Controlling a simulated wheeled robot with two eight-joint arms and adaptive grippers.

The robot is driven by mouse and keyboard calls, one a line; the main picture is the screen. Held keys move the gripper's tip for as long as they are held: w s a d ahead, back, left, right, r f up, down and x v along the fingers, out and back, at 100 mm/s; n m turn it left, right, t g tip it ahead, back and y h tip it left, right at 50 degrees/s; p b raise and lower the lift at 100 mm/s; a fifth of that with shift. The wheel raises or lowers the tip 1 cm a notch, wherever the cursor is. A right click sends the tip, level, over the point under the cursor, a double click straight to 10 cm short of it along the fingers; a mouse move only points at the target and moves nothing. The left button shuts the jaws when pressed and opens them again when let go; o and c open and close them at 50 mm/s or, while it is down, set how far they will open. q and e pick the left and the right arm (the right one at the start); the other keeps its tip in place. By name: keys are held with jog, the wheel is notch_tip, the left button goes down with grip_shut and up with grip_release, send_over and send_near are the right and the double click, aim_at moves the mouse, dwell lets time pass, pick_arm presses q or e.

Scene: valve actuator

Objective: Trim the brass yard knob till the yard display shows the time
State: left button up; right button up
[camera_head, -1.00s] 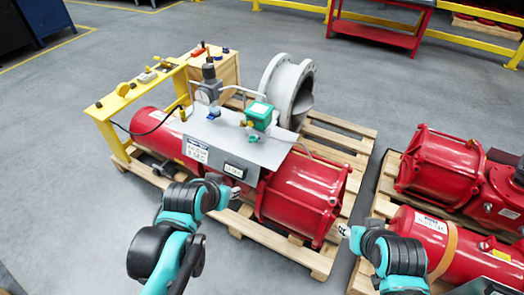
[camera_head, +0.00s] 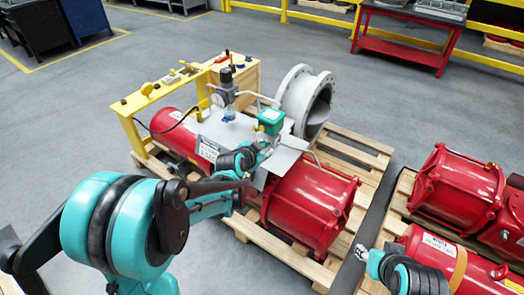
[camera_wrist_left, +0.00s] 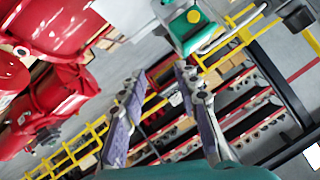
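A round brass-yellow knob (camera_head: 146,88) sits on the yellow stand's top rail, beside a small pale device (camera_head: 170,79). Its readout is too small to read. Another small yellow part is on the green box (camera_head: 270,121); the green box also shows in the wrist view, with a round yellow cap (camera_wrist_left: 193,16). I cannot tell which is the yard knob. My left gripper (camera_wrist_left: 160,76) is open and empty, with its fingers apart below the green box; in the head view it is by the grey panel. My right gripper (camera_head: 361,252) is low at right, its fingers unclear.
The yellow stand (camera_head: 131,130) and red actuator (camera_head: 308,205) stand on a wooden pallet (camera_head: 262,243). A grey pipe flange (camera_head: 305,100) is behind. More red actuators (camera_head: 455,190) are at right. My left arm covers part of the actuator and panel front.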

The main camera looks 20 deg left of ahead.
pick_arm(q)
jog(key=w+a+f+m+t, duration=0.1)
jog(key=w+a+f, duration=0.1)
jog(key=f, duration=0.3)
jog(key=w+a+f+m+t+y, duration=0.1)
jog(key=w+a+f, duration=0.1)
jog(key=w+f, duration=0.3)
jog(key=w+a+f+m+t, duration=0.1)
jog(key=w+a+f+m, duration=0.1)
jog(key=f, duration=0.4)
jog(key=shift+w+f+t, duration=0.3)
jog(key=shift+w+f, duration=0.05)
jog(key=shift+w, duration=0.4)
jog(key=shift+w+f+b, duration=0.2)
jog(key=shift+f+b, duration=0.05)
jog(key=shift+b, duration=0.05)
jog(key=b+x, duration=0.2)
jog(key=x, duration=0.4)
jog(key=shift+w+f, duration=0.1)
jog(key=shift+w, duration=0.55)
grip_shut()
